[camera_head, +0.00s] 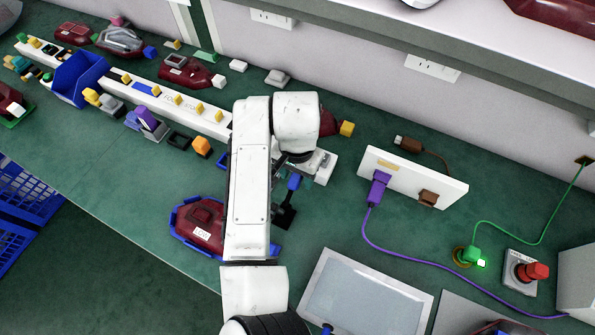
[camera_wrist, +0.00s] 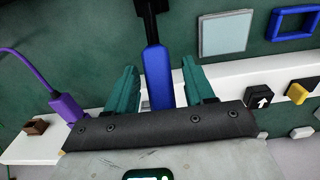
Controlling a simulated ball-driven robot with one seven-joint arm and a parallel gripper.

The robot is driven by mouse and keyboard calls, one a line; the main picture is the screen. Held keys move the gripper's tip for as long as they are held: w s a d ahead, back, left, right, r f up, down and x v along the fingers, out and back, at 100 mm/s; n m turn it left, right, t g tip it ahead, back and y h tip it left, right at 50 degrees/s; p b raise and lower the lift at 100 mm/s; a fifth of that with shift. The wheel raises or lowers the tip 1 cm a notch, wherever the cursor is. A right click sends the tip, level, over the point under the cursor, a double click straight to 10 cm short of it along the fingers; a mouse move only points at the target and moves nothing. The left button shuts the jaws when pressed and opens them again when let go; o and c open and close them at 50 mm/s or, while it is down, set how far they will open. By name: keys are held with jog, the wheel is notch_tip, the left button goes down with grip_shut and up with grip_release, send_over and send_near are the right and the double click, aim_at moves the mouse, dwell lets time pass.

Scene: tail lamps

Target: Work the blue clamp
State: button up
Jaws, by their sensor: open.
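The blue clamp handle (camera_wrist: 158,72) stands between the two teal fingers of my gripper (camera_wrist: 157,64) in the wrist view. The fingers are apart, with a gap showing on both sides of the handle. A black arm (camera_wrist: 150,8) continues from the handle's far end. In the head view the blue handle (camera_head: 293,182) shows just beside my arm, with a dark part below it. My arm hides much of the gripper and part of the clamp there. A red tail lamp (camera_head: 203,222) sits in a blue-edged holder left of my arm.
A white panel (camera_head: 440,194) with a purple plug (camera_head: 377,188) stands to the right. A flat grey screen (camera_head: 365,300) lies in front. A long white strip (camera_head: 150,92) with yellow pieces runs left.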

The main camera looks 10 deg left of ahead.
grip_shut()
dwell(0.3)
